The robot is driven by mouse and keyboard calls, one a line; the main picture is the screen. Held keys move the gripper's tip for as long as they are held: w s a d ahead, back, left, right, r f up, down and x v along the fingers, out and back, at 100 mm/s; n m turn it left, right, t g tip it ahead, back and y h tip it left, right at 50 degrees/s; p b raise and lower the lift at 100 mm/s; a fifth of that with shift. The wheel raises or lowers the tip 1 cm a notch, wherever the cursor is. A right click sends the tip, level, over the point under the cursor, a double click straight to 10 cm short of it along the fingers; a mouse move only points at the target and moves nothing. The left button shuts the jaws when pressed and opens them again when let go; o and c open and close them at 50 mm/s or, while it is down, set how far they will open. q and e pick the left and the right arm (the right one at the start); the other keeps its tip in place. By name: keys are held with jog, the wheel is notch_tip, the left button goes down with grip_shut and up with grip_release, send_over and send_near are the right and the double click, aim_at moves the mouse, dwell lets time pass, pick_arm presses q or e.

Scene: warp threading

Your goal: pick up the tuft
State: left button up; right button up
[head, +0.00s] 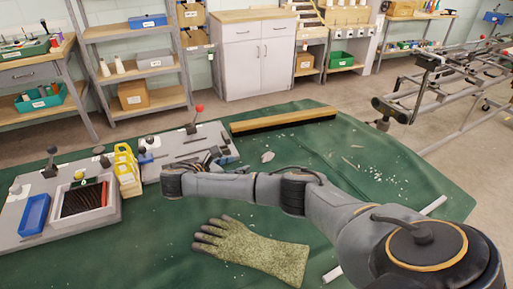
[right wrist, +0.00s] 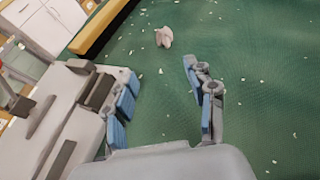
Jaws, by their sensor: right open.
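The tuft is a small pale grey-white clump (head: 267,156) lying on the green mat (head: 375,185) in the head view. It also shows near the top middle of the right wrist view (right wrist: 164,37). My right gripper (head: 220,155) is to the left of the tuft in the head view, close to the grey plate. In the right wrist view my right gripper (right wrist: 160,75) has its blue-padded fingers spread apart with nothing between them. The tuft is beyond the fingertips, apart from them. My left gripper is not in view.
A grey slotted plate with a red-knobbed lever (head: 198,110) stands beside the gripper. A long wooden-backed brush (head: 283,121) lies behind the tuft. A glove (head: 250,253) lies in front of my right arm. Pale scraps are scattered on the mat to the right.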

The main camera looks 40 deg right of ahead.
send_near(264, 157)
jog(key=x, duration=0.3)
jog(key=shift+w+f+b, duration=0.1)
jog(key=shift+w+b, duration=0.05)
jog(key=shift+b, duration=0.25)
jog(key=shift+w+d+f, duration=0.15)
jog(key=shift+d+f, duration=0.05)
jog(key=shift+d, duration=0.25)
jog(key=x, duration=0.4)
jog(key=shift+s+d+r, duration=0.1)
jog(key=shift+s+d, duration=0.2)
jog(key=shift+w+d, duration=0.1)
jog(key=shift+d, duration=0.15)
jog(key=shift+c, duration=0.4)
jog(key=c, duration=0.7)
